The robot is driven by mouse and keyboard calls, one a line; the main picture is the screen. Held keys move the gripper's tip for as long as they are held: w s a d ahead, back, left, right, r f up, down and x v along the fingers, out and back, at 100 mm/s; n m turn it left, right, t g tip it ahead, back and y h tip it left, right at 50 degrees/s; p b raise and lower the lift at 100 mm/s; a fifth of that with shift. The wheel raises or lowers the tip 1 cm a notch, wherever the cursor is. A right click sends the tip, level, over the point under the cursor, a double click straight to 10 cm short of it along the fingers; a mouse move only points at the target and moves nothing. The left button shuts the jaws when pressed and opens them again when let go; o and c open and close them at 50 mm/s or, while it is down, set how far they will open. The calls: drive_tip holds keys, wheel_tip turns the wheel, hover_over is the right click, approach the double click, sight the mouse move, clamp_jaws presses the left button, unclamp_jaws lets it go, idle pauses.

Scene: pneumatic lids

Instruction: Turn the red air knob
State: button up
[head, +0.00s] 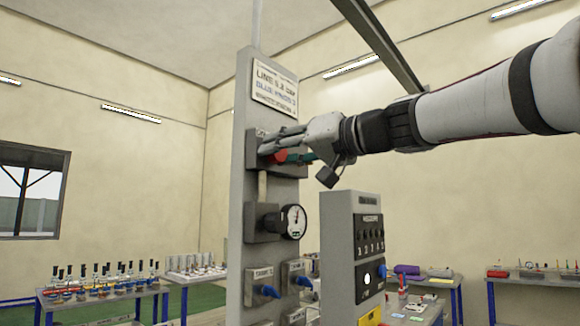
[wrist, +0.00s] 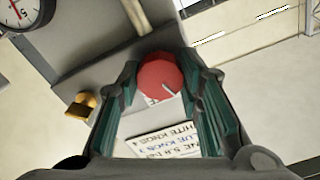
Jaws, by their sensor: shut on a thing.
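The red air knob (head: 277,157) is mounted on the upper part of a grey upright panel (head: 240,200) in the head view. In the wrist view the round red knob (wrist: 161,77) has a short white mark on its face and lies between the fingertips. My gripper (wrist: 160,85) has its two green-padded fingers closed on the knob's sides. In the head view my gripper (head: 284,152) reaches the knob from the right, partly covering it and the plate behind it.
Below the knob are a pressure gauge (head: 293,221) and blue knobs (head: 270,291). A sign (head: 275,87) is above. A grey control box (head: 350,255) stands to the right, below my arm. A brass fitting (wrist: 81,105) shows in the wrist view. Tables with bottles (head: 100,290) stand behind left.

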drive_tip(key=m, duration=0.6)
drive_tip(key=shift+m, duration=0.3)
drive_tip(key=m+p, duration=0.1)
drive_tip(key=m, duration=0.3)
drive_tip(key=shift+m+p, duration=0.4)
drive_tip(key=shift+m, duration=0.7)
drive_tip(key=o, duration=1.2)
drive_tip(key=shift+c, duration=0.2)
drive_tip(key=shift+d, duration=0.1)
